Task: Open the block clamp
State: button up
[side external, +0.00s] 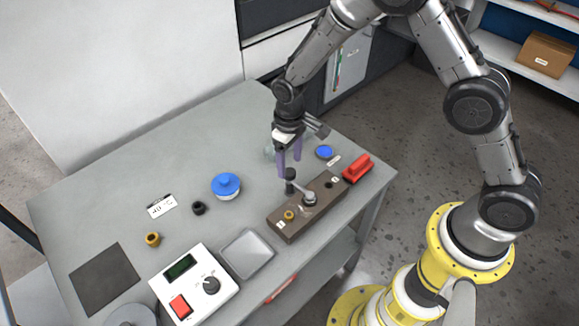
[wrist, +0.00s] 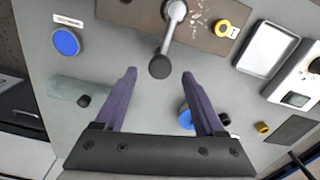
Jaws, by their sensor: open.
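The block clamp is a brown block (side external: 283,224) on the grey table, with a metal lever (side external: 301,190) on top that ends in a black knob (side external: 290,175). In the wrist view the lever (wrist: 172,28) points down the picture, with the knob (wrist: 160,67) at its end. My gripper (side external: 289,173) is open and empty, with two purple fingers pointing down over the knob. In the wrist view the knob appears between the fingertips (wrist: 159,76), slightly beyond them. I cannot tell whether the fingers are level with the knob.
A blue-lidded round container (side external: 226,186), a black ring (side external: 198,208), a grey tray (side external: 247,254) and a white control box (side external: 194,285) lie to the left. The table's back left is clear.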

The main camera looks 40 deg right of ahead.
jog(key=shift+f, duration=1.35)
jog(key=shift+c, duration=0.2)
grip_shut()
